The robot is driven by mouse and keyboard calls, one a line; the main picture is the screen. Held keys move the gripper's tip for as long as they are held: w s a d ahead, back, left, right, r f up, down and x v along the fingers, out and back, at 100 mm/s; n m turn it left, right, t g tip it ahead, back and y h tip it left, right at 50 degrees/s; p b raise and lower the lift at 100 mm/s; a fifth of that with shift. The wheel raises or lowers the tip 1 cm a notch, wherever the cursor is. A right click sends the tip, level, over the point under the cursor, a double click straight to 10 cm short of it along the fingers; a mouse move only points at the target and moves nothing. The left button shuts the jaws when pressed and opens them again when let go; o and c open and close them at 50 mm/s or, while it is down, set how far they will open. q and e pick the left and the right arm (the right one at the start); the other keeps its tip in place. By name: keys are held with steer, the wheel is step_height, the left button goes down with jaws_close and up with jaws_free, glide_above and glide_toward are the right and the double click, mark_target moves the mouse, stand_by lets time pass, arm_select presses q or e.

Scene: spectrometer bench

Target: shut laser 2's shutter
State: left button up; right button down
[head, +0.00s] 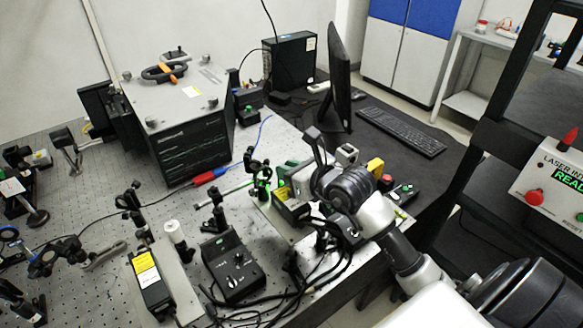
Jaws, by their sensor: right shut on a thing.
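My right gripper (316,150) reaches in from the lower right, over a cluster of small laser and optics boxes on the bench. It is shut on a small part there, but my own wrist and the gripper body hide most of that part. I cannot read which box is laser 2, and its shutter cannot be made out clearly. A box with a yellow face (375,167) stands just right of the gripper. Green light shows on an optic mount (262,187) just left of the cluster. My left gripper is not in view.
A large grey-topped instrument (190,135) stands at the back left. A black control box (233,266) and a yellow-labelled box (149,283) sit in front, with loose black cables beside them. A laser interlock panel (552,190) is at right.

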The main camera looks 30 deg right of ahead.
steer(key=shift+f, duration=0.1)
stand_by(0.3)
steer(key=c, duration=1.1)
jaws_free()
steer(key=shift+a, duration=0.1)
steer(key=b+v, duration=0.3)
steer(key=v, duration=0.8)
steer(key=shift+w, duration=0.1)
